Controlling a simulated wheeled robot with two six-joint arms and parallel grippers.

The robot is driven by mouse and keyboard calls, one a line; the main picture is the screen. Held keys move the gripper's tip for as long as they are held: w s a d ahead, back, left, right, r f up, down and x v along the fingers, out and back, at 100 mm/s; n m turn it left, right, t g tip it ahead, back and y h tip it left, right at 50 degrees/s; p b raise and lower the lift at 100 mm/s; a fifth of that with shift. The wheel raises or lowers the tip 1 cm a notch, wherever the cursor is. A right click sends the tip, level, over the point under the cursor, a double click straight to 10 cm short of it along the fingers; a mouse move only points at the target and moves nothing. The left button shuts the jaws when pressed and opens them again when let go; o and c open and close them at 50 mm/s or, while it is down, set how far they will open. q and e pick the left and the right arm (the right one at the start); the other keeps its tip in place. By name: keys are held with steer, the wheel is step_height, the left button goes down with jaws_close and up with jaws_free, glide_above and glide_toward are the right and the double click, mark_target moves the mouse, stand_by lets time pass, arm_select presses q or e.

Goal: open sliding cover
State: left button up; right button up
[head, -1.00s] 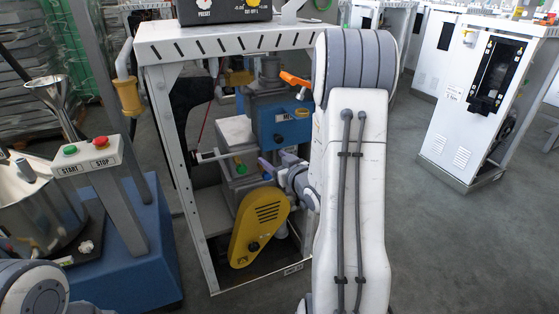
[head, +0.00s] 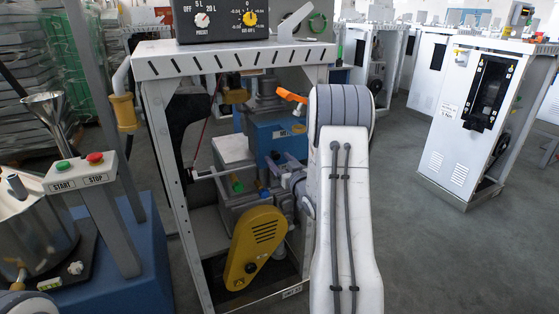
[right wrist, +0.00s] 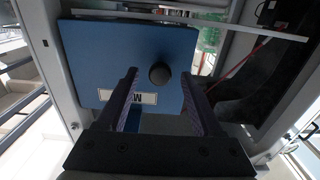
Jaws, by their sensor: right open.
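The blue cover (head: 278,136) is a flat panel inside the white dispenser frame, above the yellow guard. In the right wrist view the blue cover (right wrist: 100,50) faces me, with a dark round knob (right wrist: 159,73) and a white label partly hidden by a finger. My right gripper (head: 280,161) is in front of the cover, partly hidden by its own arm. In the right wrist view my right gripper (right wrist: 160,80) is open, its fingers on either side of the knob; contact cannot be told. My left gripper is not in view.
The white frame (head: 230,62) has posts close around my right gripper. The yellow guard (head: 256,247) is below, and an orange lever (head: 291,96) is above. A START/STOP post (head: 80,174) and a metal hopper (head: 32,232) stand left. Open floor (head: 450,260) lies right.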

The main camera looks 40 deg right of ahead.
steer(key=shift+w, duration=0.15)
jaws_close()
stand_by(1.4)
